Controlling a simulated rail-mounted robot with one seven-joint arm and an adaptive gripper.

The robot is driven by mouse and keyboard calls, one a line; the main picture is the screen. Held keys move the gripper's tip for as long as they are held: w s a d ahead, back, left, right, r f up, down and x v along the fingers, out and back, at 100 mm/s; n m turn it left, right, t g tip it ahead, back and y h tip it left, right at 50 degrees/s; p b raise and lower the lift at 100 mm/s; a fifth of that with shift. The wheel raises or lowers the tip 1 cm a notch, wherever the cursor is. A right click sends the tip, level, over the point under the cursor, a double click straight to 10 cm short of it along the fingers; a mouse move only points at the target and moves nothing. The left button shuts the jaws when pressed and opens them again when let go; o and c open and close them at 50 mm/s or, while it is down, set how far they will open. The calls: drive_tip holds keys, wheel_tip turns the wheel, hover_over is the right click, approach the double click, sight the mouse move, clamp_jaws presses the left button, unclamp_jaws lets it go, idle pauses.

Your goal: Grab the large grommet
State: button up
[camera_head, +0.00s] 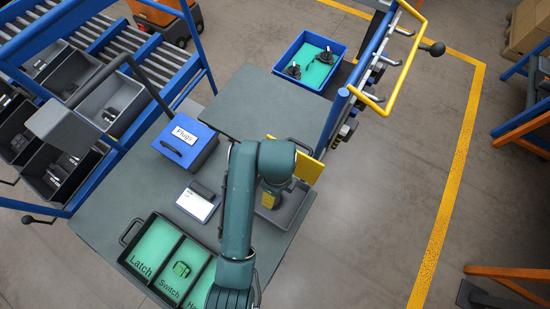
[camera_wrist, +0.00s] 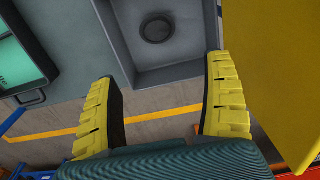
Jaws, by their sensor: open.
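A dark round grommet (camera_wrist: 157,29) lies flat in a shallow grey tray (camera_wrist: 180,73), near the top middle of the wrist view. My gripper (camera_wrist: 163,68) is open, with its two yellow ridged fingers apart and nothing between them. In the wrist picture the grommet appears beyond the fingertips, between their lines; the gripper does not touch it. In the head view my gripper (camera_head: 271,199) is over the grey tray (camera_head: 291,212) at the right edge of the workbench. The grommet is not visible there, hidden by my arm and gripper.
A yellow panel (camera_head: 309,168) stands close beside the tray; it fills the right of the wrist view (camera_wrist: 285,70). A blue Plugs box (camera_head: 186,143), a small white-faced device (camera_head: 197,205) and a compartment tray (camera_head: 150,245) are on the bench. Open floor lies to the right.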

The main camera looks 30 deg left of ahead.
drive_tip(key=b, duration=0.1)
hover_over(276, 201)
drive_tip(key=f, duration=1)
drive_tip(key=shift+w+f, duration=0.2)
drive_tip(key=shift+f, duration=0.05)
wheel_tip(276, 201, down, 6)
drive_tip(key=shift+s+r+b, duration=0.15)
drive_tip(key=shift+r+b, duration=0.05)
drive_tip(key=shift+b, duration=0.25)
drive_tip(key=c, duration=0.7)
